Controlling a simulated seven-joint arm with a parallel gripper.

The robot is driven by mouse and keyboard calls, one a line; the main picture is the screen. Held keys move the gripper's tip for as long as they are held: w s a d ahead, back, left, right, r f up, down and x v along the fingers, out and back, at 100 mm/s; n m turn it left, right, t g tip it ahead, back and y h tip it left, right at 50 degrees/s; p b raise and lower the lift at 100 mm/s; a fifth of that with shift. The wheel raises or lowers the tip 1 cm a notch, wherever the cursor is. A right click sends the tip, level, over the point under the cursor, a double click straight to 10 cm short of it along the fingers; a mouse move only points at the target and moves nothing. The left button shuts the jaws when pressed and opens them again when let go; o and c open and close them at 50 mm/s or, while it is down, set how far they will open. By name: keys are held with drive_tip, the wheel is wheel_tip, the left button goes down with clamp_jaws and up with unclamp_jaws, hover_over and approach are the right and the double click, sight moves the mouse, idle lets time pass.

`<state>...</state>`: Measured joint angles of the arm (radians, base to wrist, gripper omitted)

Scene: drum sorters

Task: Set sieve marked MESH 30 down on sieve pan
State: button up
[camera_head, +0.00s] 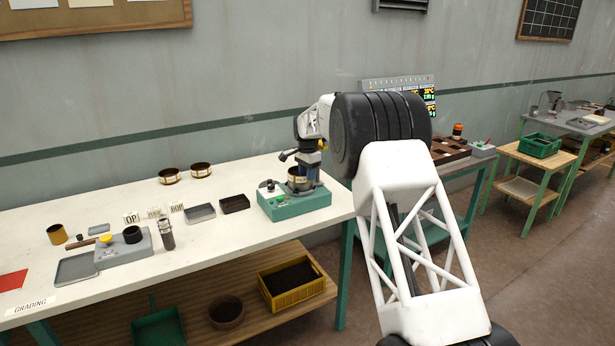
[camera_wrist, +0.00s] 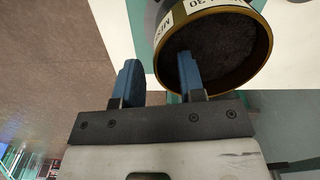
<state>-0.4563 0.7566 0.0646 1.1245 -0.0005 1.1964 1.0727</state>
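The sieve marked MESH 30 (camera_wrist: 230,86) is a round brass-rimmed ring with a dark inside and a white label, at the top right of the wrist view. In the head view the sieve (camera_head: 299,182) is at the green-based device, below my gripper (camera_head: 310,158). In the wrist view the two blue fingers of my gripper (camera_wrist: 158,82) stand apart, with a clear gap. The right finger overlaps the sieve's dark inside and the left finger is outside the rim. I see no finger pressing on the wall. I cannot make out the sieve pan for certain.
The green device (camera_head: 290,205) stands at the white bench's right end. Two brass rings (camera_head: 169,175) stand at the back. A grey tray (camera_head: 200,213), a dark tray (camera_head: 235,204) and a grey scale (camera_head: 125,250) lie to the left. The bench's front strip is mostly clear.

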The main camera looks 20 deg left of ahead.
wheel_tip(320, 180, up, 7)
drive_tip(key=shift+f, duration=0.15)
drive_tip(key=shift+d, duration=0.1)
idle(0.9)
